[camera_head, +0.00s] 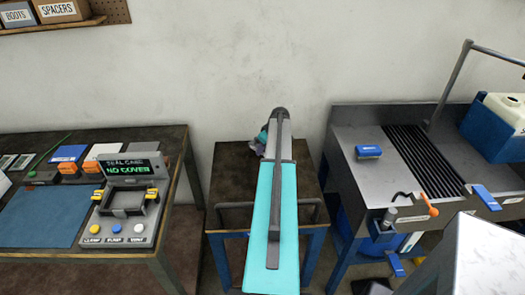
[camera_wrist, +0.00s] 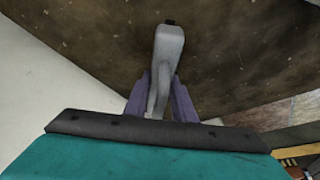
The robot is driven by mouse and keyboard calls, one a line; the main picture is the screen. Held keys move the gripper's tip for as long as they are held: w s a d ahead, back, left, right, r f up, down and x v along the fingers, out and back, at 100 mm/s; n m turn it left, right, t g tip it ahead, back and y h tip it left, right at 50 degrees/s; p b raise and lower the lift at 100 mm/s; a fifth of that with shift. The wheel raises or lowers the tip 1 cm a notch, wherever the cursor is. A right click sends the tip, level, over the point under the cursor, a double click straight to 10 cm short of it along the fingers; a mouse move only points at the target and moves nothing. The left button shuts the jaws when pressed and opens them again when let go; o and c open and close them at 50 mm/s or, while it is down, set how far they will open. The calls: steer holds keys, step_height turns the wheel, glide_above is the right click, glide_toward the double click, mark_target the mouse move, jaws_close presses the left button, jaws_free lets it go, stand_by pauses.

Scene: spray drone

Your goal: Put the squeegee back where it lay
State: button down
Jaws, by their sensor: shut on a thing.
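My gripper (camera_wrist: 161,80) has purple fingers closed on both sides of a pale grey piece with a dark tip. This appears to be the handle of the squeegee (camera_wrist: 168,45). A dark brown worn surface lies behind it in the wrist view. In the head view my gripper (camera_head: 262,140) is at the far part of the small brown table (camera_head: 236,180), mostly hidden by my arm. The squeegee cannot be made out there. Whether it touches the table cannot be told.
A metal sink bench (camera_head: 345,130) with a blue block (camera_head: 368,152) and an orange-handled tool (camera_head: 425,205) stands at the right. A workbench (camera_head: 175,140) with a button console (camera_head: 122,232) stands at the left. The small table's visible top looks mostly clear; a rail crosses its near side.

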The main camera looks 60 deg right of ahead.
steer(key=shift+f, duration=0.7)
steer(key=shift+f, duration=0.2)
steer(key=c, duration=1.5)
jaws_free()
steer(key=shift+r, duration=0.15)
steer(key=shift+r, duration=0.1)
steer(key=shift+b+v, duration=1.45)
steer(key=shift+v, duration=4.55)
steer(key=shift+w, duration=0.15)
